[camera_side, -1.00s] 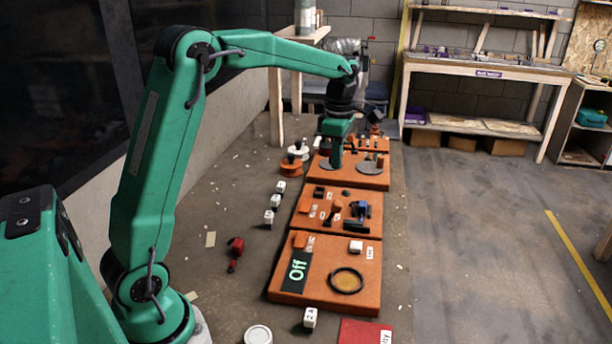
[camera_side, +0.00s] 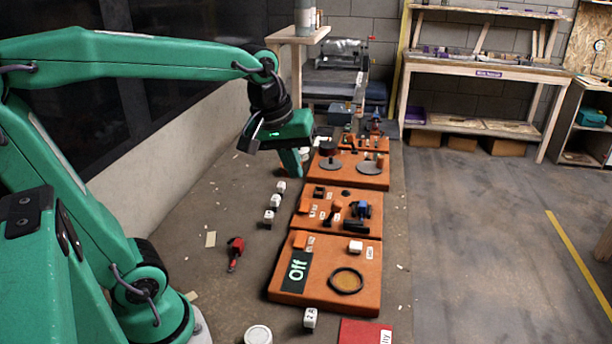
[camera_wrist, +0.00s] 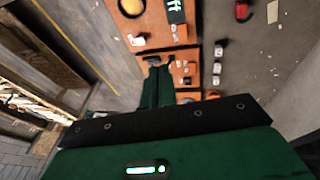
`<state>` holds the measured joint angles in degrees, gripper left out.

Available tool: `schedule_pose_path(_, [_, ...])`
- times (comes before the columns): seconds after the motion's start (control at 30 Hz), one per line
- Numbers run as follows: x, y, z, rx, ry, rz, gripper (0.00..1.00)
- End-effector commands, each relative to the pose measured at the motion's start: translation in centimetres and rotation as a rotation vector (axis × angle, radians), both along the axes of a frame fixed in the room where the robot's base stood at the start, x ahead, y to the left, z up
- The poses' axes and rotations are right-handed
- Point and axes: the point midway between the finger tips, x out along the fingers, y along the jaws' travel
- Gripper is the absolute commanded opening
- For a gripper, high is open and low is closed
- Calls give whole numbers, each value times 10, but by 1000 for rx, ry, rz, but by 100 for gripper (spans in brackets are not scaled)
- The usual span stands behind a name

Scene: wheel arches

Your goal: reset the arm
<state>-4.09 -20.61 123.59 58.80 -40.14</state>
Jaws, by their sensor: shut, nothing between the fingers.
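My gripper (camera_side: 297,170) hangs above the grey floor, just left of the back orange board (camera_side: 362,180) in the side view. Its green fingers are together with nothing between them. In the wrist view the gripper (camera_wrist: 156,68) also shows closed, its tips in front of the orange boards. My green arm is bent, with its forearm running level across the top left of the side view. The gripper hides part of the floor and the small things behind it.
Orange boards with small parts lie in a row, including the middle board (camera_side: 365,224) and the front board with a black ring (camera_side: 346,281). Several white cubes (camera_side: 275,202) and a red tool (camera_side: 235,252) lie left of them. Floor to the right is clear.

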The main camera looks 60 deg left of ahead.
Motion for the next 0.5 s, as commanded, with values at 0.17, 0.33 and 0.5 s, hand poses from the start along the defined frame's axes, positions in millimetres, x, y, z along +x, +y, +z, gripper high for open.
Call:
schedule_pose_path(0.17, [-33, -10, -5, 85, -58, -251, 0])
schedule_pose_path(0.33, [-59, -17, -16, 175, -109, -478, 0])
schedule_pose_path(0.5, [-76, -20, -25, 247, -144, -639, 0])
